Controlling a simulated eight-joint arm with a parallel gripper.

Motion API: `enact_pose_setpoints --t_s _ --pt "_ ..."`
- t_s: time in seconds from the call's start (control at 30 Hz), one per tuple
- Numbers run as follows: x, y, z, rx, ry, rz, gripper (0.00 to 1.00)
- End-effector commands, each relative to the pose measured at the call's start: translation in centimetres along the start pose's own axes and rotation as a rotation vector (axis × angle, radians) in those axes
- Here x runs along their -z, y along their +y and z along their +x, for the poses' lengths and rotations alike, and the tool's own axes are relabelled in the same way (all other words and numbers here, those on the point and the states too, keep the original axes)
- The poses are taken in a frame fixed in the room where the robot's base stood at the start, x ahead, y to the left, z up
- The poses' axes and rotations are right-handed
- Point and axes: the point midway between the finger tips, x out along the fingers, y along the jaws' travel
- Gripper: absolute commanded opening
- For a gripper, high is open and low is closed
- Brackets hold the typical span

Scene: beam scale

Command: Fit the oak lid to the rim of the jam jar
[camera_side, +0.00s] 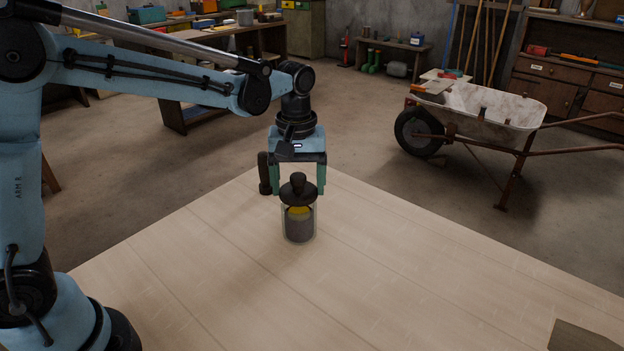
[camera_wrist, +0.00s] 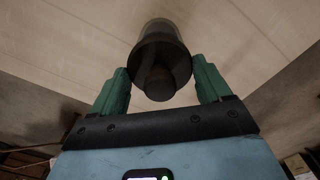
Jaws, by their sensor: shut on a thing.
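The lid (camera_side: 298,192) is dark brown and round with a knob on top. My gripper (camera_side: 299,188) points down with its green fingers either side of the lid, shut on it. The jam jar (camera_side: 299,228) is clear, with dark contents and a yellow layer near the top, and stands upright on the table directly under the lid. The lid looks level and roughly centred over the jar. Whether it touches the rim or hangs just above cannot be told. In the wrist view, the lid (camera_wrist: 161,62) sits between the fingertips (camera_wrist: 160,74) and hides most of the jar (camera_wrist: 160,28).
A dark upright object (camera_side: 264,173) stands at the table's far edge, just left of my gripper. A flat grey-brown piece (camera_side: 583,338) lies at the lower right. The pale table (camera_side: 400,270) is otherwise clear. A wheelbarrow (camera_side: 480,105) and benches stand beyond it.

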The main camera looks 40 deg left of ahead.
Motion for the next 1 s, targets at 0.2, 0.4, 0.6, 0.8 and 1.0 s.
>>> enact_pose_setpoints --t_s 0.2,0.4,0.6,0.8,1.0 --pt "0.0 0.0 0.5 0.000 0.000 0.000 0.38" --pt "0.0 0.0 1.1 0.000 0.000 0.000 0.38" --pt "0.0 0.0 1.6 0.000 0.000 0.000 0.38" --pt "0.0 0.0 2.2 0.000 0.000 0.000 0.38" --pt "0.0 0.0 2.3 0.000 0.000 0.000 0.94"
